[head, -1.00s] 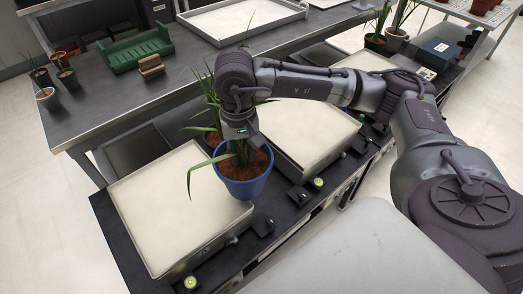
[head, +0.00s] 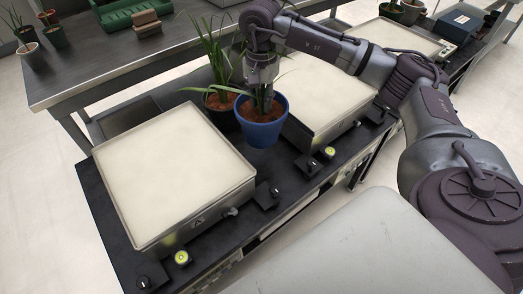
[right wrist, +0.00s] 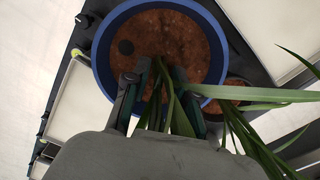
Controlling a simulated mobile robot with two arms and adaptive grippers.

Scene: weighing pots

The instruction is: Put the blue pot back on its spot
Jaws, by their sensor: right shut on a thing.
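The blue pot (head: 262,132) holds brown soil and a green plant. My right gripper (head: 262,84) is above it, shut on the plant's stems near the soil. The pot looks upright, over the gap between two pale-topped scales, in front of a dark pot (head: 222,120) with a plant. I cannot tell how high it is above the black bench. In the right wrist view, the blue rim (right wrist: 98,62) circles the soil and my right gripper's fingers (right wrist: 155,88) reach in beside the stems. My left gripper is not in view.
The left scale (head: 170,170) is empty. The right scale (head: 318,92) is partly behind my arm. Small knobs and green-yellow round pieces (head: 182,258) line the bench's front edge. A metal table behind holds a green rack (head: 130,14), a brown block and small pots.

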